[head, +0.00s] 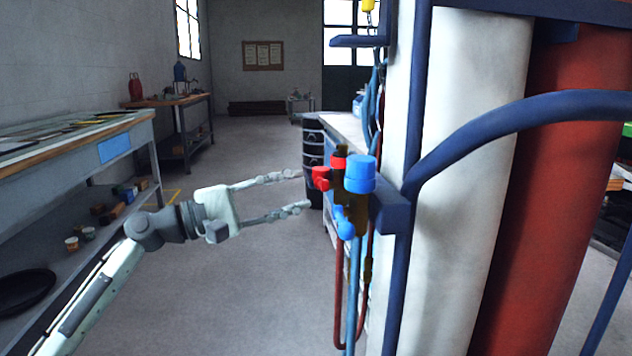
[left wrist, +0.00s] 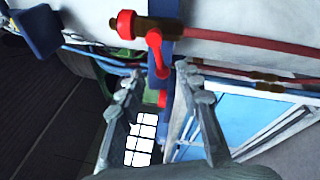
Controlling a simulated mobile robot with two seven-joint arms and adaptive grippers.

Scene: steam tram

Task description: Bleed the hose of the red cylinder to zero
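The red cylinder (head: 560,190) stands upright at the right, partly hidden by a blue frame rail. A valve with a red cap and red lever (head: 320,178) sits on the blue frame beside a blue-capped valve (head: 360,175). A red hose (head: 338,290) hangs below; it also shows in the left wrist view (left wrist: 240,41). My left gripper (head: 304,191) is open and empty, its fingertips just left of the red lever. In the left wrist view the red lever (left wrist: 160,55) lies ahead, between the open fingertips (left wrist: 160,80). My right gripper is not in view.
A white cylinder (head: 470,150) stands beside the red one within the blue frame (head: 400,270). Blue hoses (head: 352,290) hang close to the red one. A workbench (head: 150,130) runs along the left wall. The floor between is clear.

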